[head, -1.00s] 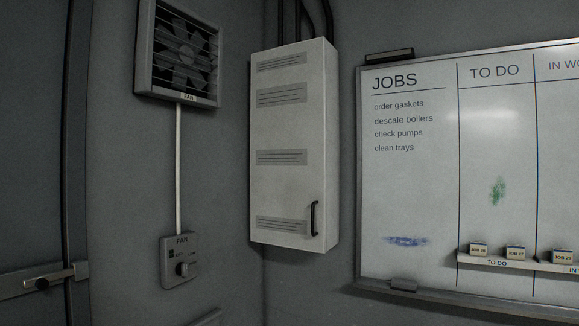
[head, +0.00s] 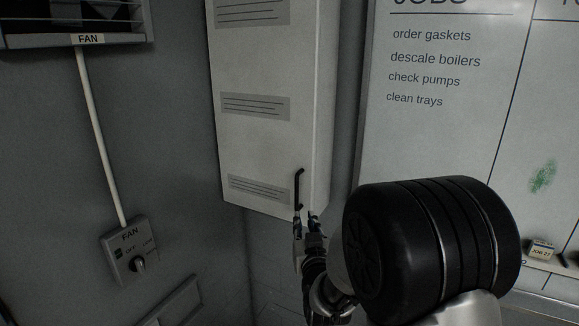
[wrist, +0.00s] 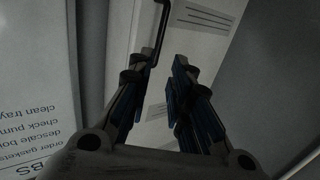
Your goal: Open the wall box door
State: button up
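The white wall box (head: 262,140) hangs in the corner with its door shut. Its black bar handle (head: 298,188) stands upright at the lower right of the door. My gripper (head: 306,217) is just below the handle's lower end, in front of the box's bottom edge. In the wrist view my gripper (wrist: 155,95) is open, with a gap between its blue-padded fingers and nothing held. The handle (wrist: 160,35) shows there beyond the left finger, close to its tip. The white door (wrist: 185,40) with printed labels lies behind the fingers. I cannot tell whether finger and handle touch.
A whiteboard (head: 430,130) is on the wall right of the box, behind my arm. A fan switch (head: 130,252) and a fan (head: 80,20) are on the left wall. Wall between the switch and box is clear.

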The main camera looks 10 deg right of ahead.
aim_at(297, 191)
jog(key=w+p, duration=0.1)
jog(key=w, duration=1)
jog(key=w+p, duration=0.1)
jog(key=w, duration=0.5)
jog(key=shift+w+d+r+p, duration=0.2)
jog(key=shift+d+r+p, duration=0.05)
jog(key=shift+d+p, duration=0.1)
grip_shut()
